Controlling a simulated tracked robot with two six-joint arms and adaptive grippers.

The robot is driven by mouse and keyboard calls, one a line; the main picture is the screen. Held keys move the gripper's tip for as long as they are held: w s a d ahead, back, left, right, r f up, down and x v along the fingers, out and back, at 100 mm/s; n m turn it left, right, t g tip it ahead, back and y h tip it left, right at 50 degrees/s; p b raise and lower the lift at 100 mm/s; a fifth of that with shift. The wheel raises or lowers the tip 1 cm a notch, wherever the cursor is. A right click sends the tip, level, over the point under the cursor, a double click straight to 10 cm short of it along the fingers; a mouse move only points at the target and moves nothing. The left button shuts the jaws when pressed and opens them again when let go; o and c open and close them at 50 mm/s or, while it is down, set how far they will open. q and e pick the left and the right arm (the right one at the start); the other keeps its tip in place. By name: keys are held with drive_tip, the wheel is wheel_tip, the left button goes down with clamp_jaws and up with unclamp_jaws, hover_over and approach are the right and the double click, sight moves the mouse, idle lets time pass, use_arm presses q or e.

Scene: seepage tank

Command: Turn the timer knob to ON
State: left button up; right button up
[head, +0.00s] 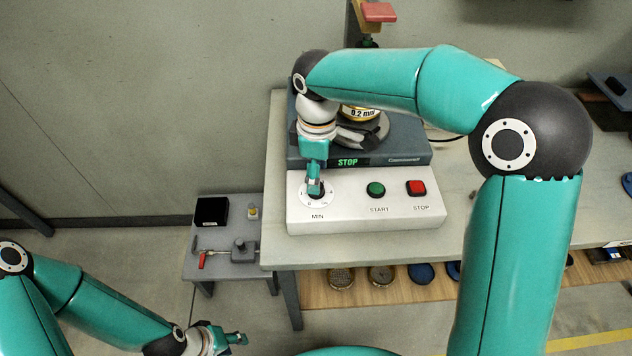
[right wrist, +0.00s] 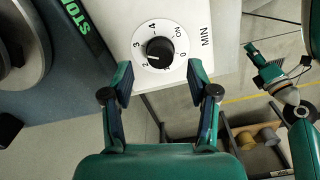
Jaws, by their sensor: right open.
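The timer knob (right wrist: 159,49) is a small black knob on a round white dial, marked with numbers and ON, beside the word MIN. In the head view the dial (head: 304,198) is at the left of the white control box (head: 350,221), and my gripper mostly hides the knob. My right gripper (right wrist: 160,72) is open, its fingers on either side of the dial, with gaps to the knob. It points down over the dial in the head view (head: 314,188).
The box also has a green START button (head: 376,189) and a red STOP button (head: 416,187). Behind it a dark sieve shaker (head: 405,150) shows STOP in green. A low grey side table (head: 218,262) holds a black box (head: 211,211) and a red-handled valve (head: 203,260).

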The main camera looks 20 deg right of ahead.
drive_tip(key=shift+f, duration=1.9)
